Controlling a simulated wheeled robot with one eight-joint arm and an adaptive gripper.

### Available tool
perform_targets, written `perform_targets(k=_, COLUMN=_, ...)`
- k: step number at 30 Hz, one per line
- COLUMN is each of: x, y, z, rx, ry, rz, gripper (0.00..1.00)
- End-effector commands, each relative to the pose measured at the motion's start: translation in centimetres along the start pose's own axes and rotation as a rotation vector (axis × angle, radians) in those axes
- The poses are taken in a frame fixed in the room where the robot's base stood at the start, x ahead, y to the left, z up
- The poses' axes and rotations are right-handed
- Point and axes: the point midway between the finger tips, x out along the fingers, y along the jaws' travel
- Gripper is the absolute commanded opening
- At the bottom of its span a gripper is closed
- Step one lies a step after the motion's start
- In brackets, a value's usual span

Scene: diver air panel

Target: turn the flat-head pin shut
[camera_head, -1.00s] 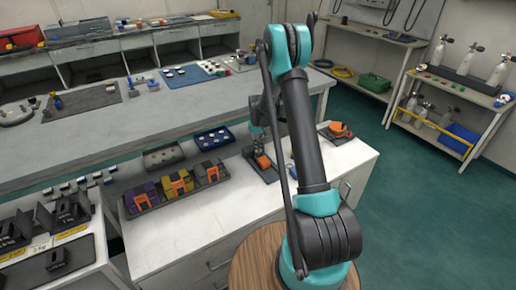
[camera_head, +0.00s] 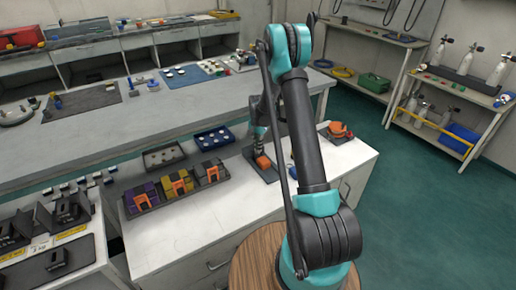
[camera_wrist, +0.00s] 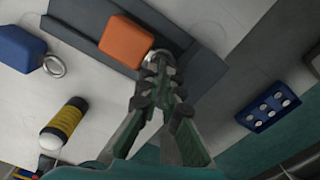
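An orange block (camera_wrist: 126,41) sits on a dark grey base plate (camera_wrist: 88,42) in the wrist view. A small round metal piece (camera_wrist: 160,55), which looks like the flat-head pin, shows at the block's lower right corner, partly hidden by my fingertips. My gripper (camera_wrist: 157,73) has its fingertips drawn close together around this piece and seems shut on it. In the head view, the orange block (camera_head: 263,162) stands on the right part of the white cabinet top, with my gripper (camera_head: 258,147) pointing down just behind it. The pin is too small to make out there.
A blue block (camera_wrist: 20,47) with a metal ring and a yellow-black cylinder (camera_wrist: 64,124) lie nearby. A blue tray (camera_head: 214,138) and a rack with purple, yellow and dark blocks (camera_head: 147,206) stand to the left. An orange item (camera_head: 338,130) is on the right.

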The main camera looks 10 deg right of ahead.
Motion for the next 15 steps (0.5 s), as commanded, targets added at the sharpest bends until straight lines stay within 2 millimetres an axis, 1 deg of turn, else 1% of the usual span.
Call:
perform_targets(k=6, x=-0.08, y=-0.06, z=0.02, rx=0.172, ry=0.000, rz=-0.001, gripper=0.00)
perform_targets(k=15, x=-0.08, y=-0.07, z=0.02, rx=0.326, ry=0.000, rz=-0.001, gripper=0.00)
